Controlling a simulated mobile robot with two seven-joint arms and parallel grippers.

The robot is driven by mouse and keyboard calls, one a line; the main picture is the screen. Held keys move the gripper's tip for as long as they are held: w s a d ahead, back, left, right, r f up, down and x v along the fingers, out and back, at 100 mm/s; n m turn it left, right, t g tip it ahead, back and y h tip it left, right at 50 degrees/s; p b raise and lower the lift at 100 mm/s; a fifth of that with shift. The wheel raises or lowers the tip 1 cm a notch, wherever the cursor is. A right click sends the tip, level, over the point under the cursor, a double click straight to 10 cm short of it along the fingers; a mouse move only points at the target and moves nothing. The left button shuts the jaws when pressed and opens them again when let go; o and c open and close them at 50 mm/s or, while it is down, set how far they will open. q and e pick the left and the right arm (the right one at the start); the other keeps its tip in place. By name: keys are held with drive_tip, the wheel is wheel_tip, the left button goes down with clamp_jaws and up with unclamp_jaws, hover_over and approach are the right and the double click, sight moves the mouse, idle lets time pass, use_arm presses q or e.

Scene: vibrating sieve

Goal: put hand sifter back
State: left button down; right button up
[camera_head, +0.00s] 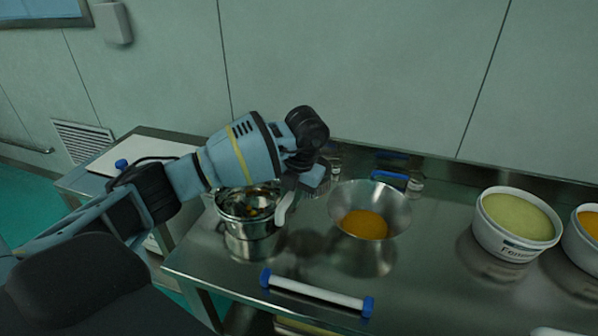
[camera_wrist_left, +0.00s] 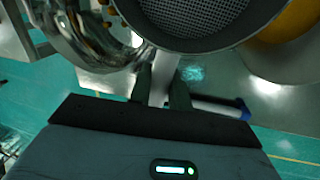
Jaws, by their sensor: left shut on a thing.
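My left gripper (camera_head: 300,186) is above the steel table, between a steel pot and a steel bowl. In the left wrist view, the gripper (camera_wrist_left: 160,85) is shut on the light handle of the hand sifter. The sifter's round dark mesh pan (camera_wrist_left: 195,18) extends beyond the fingertips, held in the air. In the head view only the sifter's pale handle (camera_head: 284,207) shows clearly below the gripper; the pan is mostly hidden by the hand. My right gripper is not in view.
The steel pot (camera_head: 250,241) stands left of the hand. The steel bowl (camera_head: 392,200) with orange powder (camera_head: 364,224) is right of it. A white bar with blue ends (camera_head: 317,293) lies in front. White tubs (camera_head: 512,226) stand at the right. The wall is close behind.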

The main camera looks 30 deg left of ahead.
use_arm(q)
drive_tip(key=s+d+f+n+h, duration=0.1)
drive_tip(key=s+d+n, duration=0.2)
drive_tip(key=s+n, duration=0.3)
drive_tip(key=s+d+f+n+h, duration=0.1)
drive_tip(key=s+d+n, duration=0.3)
drive_tip(key=n, duration=1.3)
drive_tip(key=s+d+f+n+h+p, duration=0.1)
drive_tip(key=s+d+n+h, duration=0.1)
drive_tip(key=s+n, duration=0.6)
drive_tip(key=d+n, duration=0.1)
drive_tip(key=n, duration=0.2)
drive_tip(key=shift+s+d+f+n, duration=0.15)
drive_tip(key=shift+d+f+n, duration=0.1)
drive_tip(key=shift+d+n, duration=0.1)
